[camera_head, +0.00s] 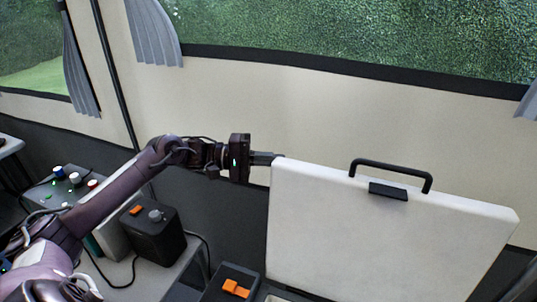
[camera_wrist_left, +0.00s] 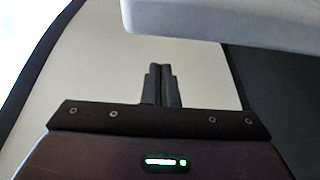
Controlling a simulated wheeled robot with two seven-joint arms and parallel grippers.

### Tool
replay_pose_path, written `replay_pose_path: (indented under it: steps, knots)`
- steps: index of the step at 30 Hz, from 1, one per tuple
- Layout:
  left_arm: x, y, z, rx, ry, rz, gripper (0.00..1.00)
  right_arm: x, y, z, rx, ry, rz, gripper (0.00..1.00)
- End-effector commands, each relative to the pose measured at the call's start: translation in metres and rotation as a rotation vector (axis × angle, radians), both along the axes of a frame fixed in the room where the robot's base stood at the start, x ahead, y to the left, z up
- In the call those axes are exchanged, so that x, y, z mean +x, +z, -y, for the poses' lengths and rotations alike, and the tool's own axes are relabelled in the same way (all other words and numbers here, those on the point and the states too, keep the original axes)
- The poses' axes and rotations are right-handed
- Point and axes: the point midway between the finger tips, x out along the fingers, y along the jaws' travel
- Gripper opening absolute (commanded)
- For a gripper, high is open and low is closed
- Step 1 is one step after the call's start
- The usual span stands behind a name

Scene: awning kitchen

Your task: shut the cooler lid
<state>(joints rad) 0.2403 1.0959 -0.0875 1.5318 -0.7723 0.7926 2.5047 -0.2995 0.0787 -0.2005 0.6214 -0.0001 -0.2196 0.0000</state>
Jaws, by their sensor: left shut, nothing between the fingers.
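The white cooler lid (camera_head: 375,235) stands raised, close to upright, at the right of the head view. It has a black handle (camera_head: 392,167) and a dark latch (camera_head: 388,191) at its top edge. My left gripper (camera_head: 276,156) is shut and empty, with its fingertips at the lid's top left corner. In the left wrist view the closed fingers (camera_wrist_left: 160,73) point toward the wall, and the lid's pale edge (camera_wrist_left: 225,22) is above and right of them. I cannot tell whether they touch it. The cooler's body is mostly below the picture. My right gripper is not in view.
A black box with an orange switch and a grey knob (camera_head: 152,226) stands on a table at the left. A dark case with orange latches (camera_head: 235,288) is just left of the lid's foot. A tent wall with windows (camera_head: 350,40) is behind the lid.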

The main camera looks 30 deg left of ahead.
Motion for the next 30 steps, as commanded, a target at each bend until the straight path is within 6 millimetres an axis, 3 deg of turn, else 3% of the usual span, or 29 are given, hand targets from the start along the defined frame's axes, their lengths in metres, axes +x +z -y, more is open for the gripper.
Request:
replay_pose_path:
  steps: [12,30]
  knots:
    - [-0.024,0.003,0.005,0.001,-0.001,-0.002,0.00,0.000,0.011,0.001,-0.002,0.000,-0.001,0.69]
    - [-0.026,0.007,0.012,0.003,-0.002,0.017,0.00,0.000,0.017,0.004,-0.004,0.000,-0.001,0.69]
